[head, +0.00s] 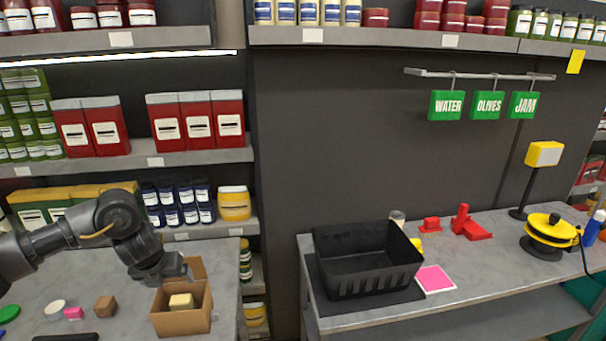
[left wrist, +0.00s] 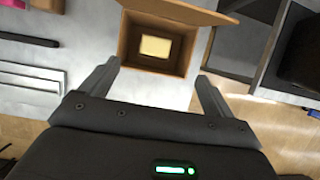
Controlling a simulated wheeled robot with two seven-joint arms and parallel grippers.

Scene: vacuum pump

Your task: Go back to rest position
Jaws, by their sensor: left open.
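My left gripper (head: 176,271) is in the head view at the lower left, above an open cardboard box (head: 181,323). A pale yellow block (head: 181,301) lies inside the box. In the left wrist view my left gripper (left wrist: 153,88) has its two fingers spread with nothing between them. The cardboard box (left wrist: 128,52) and the pale block (left wrist: 156,46) show beyond the fingertips, apart from them. My right gripper is not in view.
The left table (head: 90,285) also holds a brown cube (head: 105,306), a pink item (head: 74,313) and a white round item (head: 55,309). A black basket (head: 367,262) stands on the right table (head: 470,285). Stocked shelves (head: 130,158) stand behind my left arm.

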